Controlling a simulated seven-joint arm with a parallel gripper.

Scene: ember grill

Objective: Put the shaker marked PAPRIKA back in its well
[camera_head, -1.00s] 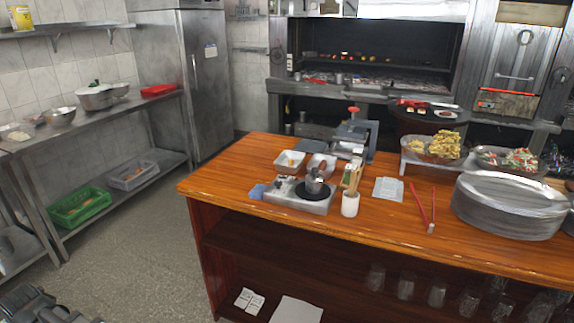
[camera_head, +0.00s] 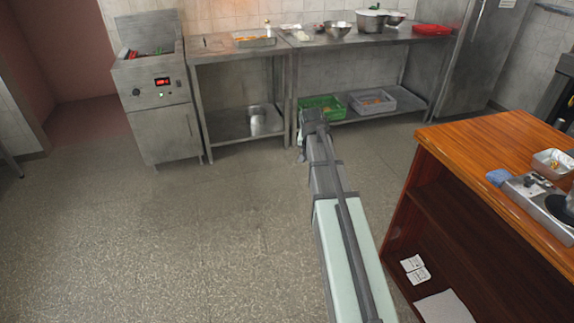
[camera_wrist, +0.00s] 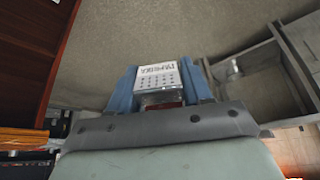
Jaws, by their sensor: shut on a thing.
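In the wrist view my gripper (camera_wrist: 158,86) has its two blue fingers closed on the sides of a shaker (camera_wrist: 158,72). The shaker has a pale face with rows of dark holes and lettering that looks upside down and seems to read PAPRIKA. A clear band and a reddish-brown part show below that face. In the head view my arm reaches out over the floor, and the fingers and shaker cannot be made out at its end. I cannot make out a well for the shaker in either current view.
The wooden island (camera_head: 480,135), with open shelves below, stands right of my arm. Steel tables (camera_head: 230,52) and a fryer-like unit (camera_head: 155,100) line the back. Open floor (camera_head: 200,240) lies left.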

